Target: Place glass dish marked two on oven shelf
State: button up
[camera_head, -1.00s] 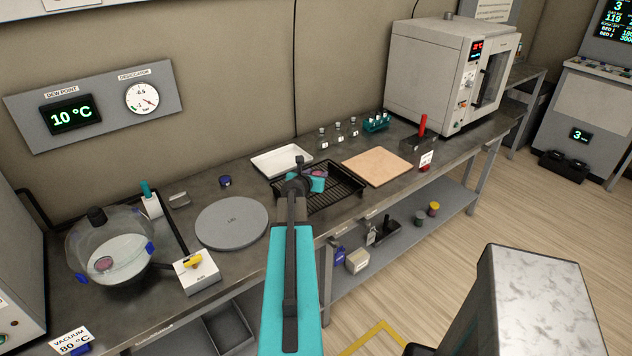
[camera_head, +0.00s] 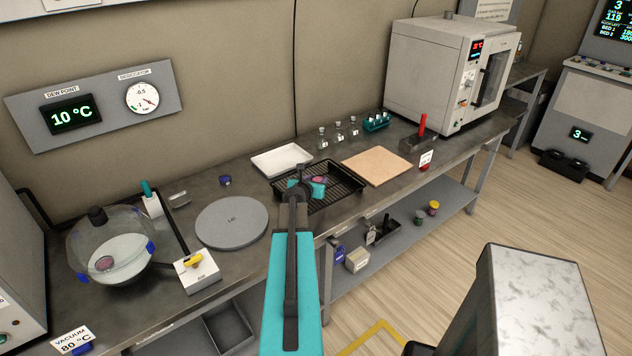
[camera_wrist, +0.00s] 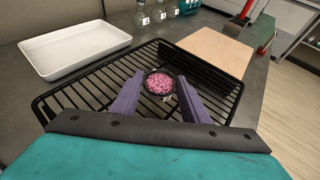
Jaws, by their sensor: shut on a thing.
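My gripper (camera_wrist: 160,92) is shut on a small round dark-rimmed dish (camera_wrist: 161,83) with pink granular contents. In the wrist view the dish sits between the two purple fingers, over the black wire rack (camera_wrist: 82,93). I cannot tell whether it touches the rack. In the head view my gripper (camera_head: 316,184) and the held dish (camera_head: 320,179) are over the same rack (camera_head: 350,182), partly hidden by the wrist. No number on the dish is readable. A white oven-like cabinet (camera_head: 425,75) with a red display and a glazed front stands at the bench's far right end.
A white tray (camera_head: 281,160) and a tan board (camera_head: 377,167) flank the rack. A grey disc (camera_head: 232,222) and a glass desiccator (camera_head: 112,246) with a pink-filled dish (camera_head: 104,263) inside are left. Small bottles (camera_head: 338,131) stand behind; a red-handled item (camera_head: 421,132) is near the cabinet.

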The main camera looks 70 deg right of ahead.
jog(key=shift+f, duration=0.1)
jog(key=o, duration=1.1)
jog(key=shift+c, duration=0.2)
jog(key=shift+b+v, duration=1)
jog(key=shift+v, duration=5.05)
jog(key=shift+w, duration=0.1)
